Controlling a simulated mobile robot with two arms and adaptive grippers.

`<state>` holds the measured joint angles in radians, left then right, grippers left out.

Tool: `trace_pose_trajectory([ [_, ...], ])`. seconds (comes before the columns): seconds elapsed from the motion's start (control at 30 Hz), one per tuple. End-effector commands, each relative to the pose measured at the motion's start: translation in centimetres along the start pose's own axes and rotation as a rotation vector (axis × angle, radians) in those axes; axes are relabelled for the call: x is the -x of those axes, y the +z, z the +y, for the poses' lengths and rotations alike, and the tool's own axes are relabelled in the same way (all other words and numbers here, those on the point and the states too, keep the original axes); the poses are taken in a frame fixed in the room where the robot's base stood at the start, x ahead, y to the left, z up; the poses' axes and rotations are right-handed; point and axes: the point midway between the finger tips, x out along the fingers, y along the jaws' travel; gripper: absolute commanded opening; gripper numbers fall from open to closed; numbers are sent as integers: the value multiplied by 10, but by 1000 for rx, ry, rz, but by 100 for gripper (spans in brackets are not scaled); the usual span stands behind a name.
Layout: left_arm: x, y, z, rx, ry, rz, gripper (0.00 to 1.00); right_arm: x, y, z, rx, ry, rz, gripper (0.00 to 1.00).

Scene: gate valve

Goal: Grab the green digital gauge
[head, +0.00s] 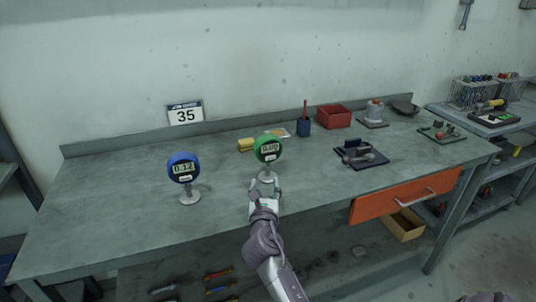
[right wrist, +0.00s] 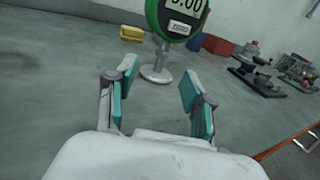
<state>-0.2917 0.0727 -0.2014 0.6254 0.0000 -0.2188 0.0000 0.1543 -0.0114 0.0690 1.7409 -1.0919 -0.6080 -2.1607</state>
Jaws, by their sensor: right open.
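The green digital gauge (head: 267,150) stands upright on its round silver base near the middle of the grey workbench. It also shows in the right wrist view (right wrist: 181,18), where its top is cut off by the frame edge. My right gripper (head: 265,187) is just in front of the gauge, on the near side. In the right wrist view the gripper (right wrist: 152,92) is open, with teal pads apart and nothing between them. The gauge's stem and base stand beyond the fingertips. My left gripper is not in view.
A blue digital gauge (head: 184,170) stands to the left on the bench. Behind are a yellow object (head: 246,145), a blue cup (head: 304,127) and a red bin (head: 334,117). A black plate with a metal part (head: 359,153) lies to the right.

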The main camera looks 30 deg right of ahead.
Motion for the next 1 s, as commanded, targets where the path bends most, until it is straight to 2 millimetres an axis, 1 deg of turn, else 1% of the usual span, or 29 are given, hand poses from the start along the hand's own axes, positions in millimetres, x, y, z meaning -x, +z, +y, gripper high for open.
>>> trace_pose_trajectory([
  [0.03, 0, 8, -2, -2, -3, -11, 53, -12, 1, 0, 0, -1, -2, 52],
  [0.1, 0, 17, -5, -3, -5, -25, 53, -27, 1, 0, 0, -1, -1, 52],
  [0.23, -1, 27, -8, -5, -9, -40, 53, -48, 0, 0, 0, -1, -1, 52],
  [0.37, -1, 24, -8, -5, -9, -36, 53, -58, 1, 0, 0, 0, 0, 52],
  [0.47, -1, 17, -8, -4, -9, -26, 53, -64, 2, -2, 0, 0, -1, 52],
  [0.6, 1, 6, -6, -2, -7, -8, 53, -84, 7, -6, -1, -1, -1, 52],
  [0.67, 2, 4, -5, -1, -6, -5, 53, -93, 9, -8, -2, -1, 0, 52],
  [0.7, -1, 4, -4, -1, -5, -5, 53, -98, 6, -7, -1, 0, 0, 52],
  [0.8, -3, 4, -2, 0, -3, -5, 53, -108, 6, -7, 0, 0, 1, 52],
  [1.0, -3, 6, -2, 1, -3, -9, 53, -111, 6, -7, 0, 1, 0, 52],
])
